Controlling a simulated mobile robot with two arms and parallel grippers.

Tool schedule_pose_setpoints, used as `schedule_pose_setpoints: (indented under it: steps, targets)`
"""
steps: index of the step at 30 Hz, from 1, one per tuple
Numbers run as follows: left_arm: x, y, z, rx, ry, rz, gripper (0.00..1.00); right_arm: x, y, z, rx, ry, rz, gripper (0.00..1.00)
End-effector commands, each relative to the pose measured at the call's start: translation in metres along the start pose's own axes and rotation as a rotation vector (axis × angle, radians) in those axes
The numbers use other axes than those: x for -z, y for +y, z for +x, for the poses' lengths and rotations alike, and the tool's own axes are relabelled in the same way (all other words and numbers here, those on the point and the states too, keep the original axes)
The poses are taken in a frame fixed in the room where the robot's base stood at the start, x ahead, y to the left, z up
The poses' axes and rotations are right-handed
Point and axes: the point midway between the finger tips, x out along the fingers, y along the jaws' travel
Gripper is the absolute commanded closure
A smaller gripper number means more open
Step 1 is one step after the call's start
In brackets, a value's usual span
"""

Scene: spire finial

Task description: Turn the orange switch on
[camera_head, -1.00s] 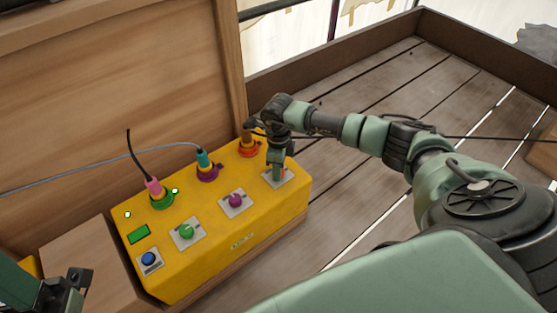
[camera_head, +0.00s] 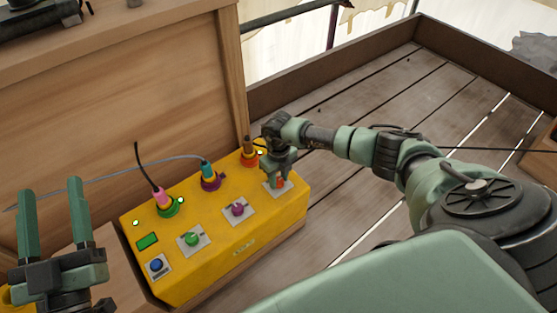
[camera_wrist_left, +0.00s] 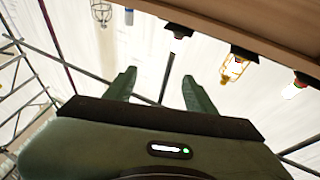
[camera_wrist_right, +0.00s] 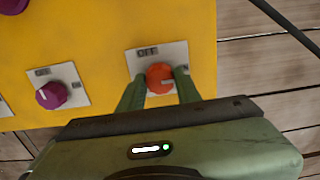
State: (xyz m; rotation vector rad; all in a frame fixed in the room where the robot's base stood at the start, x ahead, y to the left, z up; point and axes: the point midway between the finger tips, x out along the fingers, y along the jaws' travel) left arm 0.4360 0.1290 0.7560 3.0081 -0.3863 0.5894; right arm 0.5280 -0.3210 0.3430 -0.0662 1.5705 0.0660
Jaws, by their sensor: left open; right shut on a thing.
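The orange switch (camera_wrist_right: 160,78) is a round knob on a grey plate (camera_wrist_right: 143,62) at the right end of the yellow box (camera_head: 215,255). In the right wrist view a pale mark on the knob points right; "OFF" is printed above left of it, and a second label at right is partly covered by a finger. My right gripper (camera_wrist_right: 161,82) is shut on the knob, one finger on each side. In the head view the knob (camera_head: 281,182) is partly hidden by that gripper. My left gripper (camera_head: 50,190) is raised, open and empty, left of the box.
A wooden panel (camera_head: 130,100) stands behind. Bare deck planks (camera_head: 390,100) lie right.

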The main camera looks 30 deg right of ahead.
Motion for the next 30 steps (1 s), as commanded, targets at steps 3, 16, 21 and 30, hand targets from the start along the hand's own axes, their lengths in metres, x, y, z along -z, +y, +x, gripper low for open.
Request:
schedule_pose_setpoints:
  steps: [3, 16, 21, 30]
  targets:
    - [-0.0057, -0.0009, -0.0003, 0.002, -0.032, 0.002, 0.45, -0.0007, 0.0001, -0.0008, 0.0, -0.002, 0.016, 1.0]
    - [-0.0088, -0.0012, -0.0006, 0.002, -0.046, 0.002, 0.45, -0.001, 0.0, -0.0005, 0.0, -0.003, 0.022, 0.64]
    - [-0.0089, -0.0012, -0.0006, 0.003, -0.046, 0.002, 0.45, -0.0007, 0.0, -0.0004, 0.0, -0.002, 0.022, 0.45]
    - [-0.0094, -0.0012, -0.0001, 0.003, -0.055, 0.002, 0.45, -0.0005, -0.0003, -0.0037, 0.0, -0.001, 0.021, 0.45]
